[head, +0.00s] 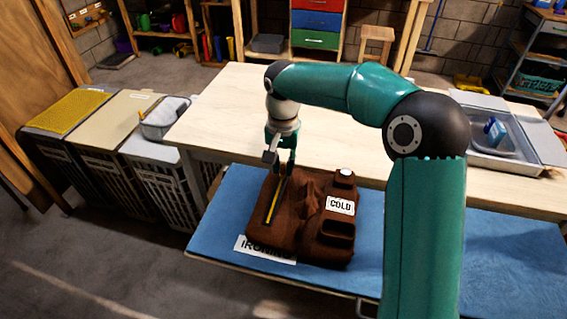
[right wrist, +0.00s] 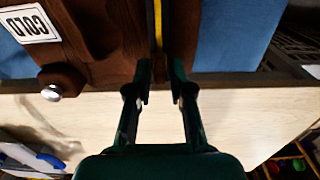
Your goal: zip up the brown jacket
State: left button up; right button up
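The brown jacket (head: 310,222) lies on a blue ironing board in the head view, with a "COLD" label on its right part. A yellow strip (head: 275,202) runs along its left part, toward the far edge. My right gripper (head: 281,166) is at the far end of this strip, pointing down. In the right wrist view, the fingers of my right gripper (right wrist: 160,75) stand apart on either side of the end of the yellow strip (right wrist: 158,25), with brown material between them. I cannot see a zip pull clearly. My left gripper is out of view.
The blue ironing board (head: 225,215) sits in front of a pale wooden table (head: 225,110). A grey tray (head: 495,150) with a blue-and-white item stands on the table's right. A white-topped knob (head: 345,173) is at the jacket's far right corner. Hampers (head: 165,185) stand left.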

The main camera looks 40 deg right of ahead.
grip_shut()
jog(key=shift+w+d+r+p, duration=0.2)
jog(key=shift+w+d+p, duration=0.55)
jog(key=shift+p, duration=0.2)
jog(key=shift+w+d+f, duration=0.1)
jog(key=shift+d+f, duration=0.05)
jog(key=shift+o, duration=2.4)
grip_release()
notch_tip(320, 180, up, 12)
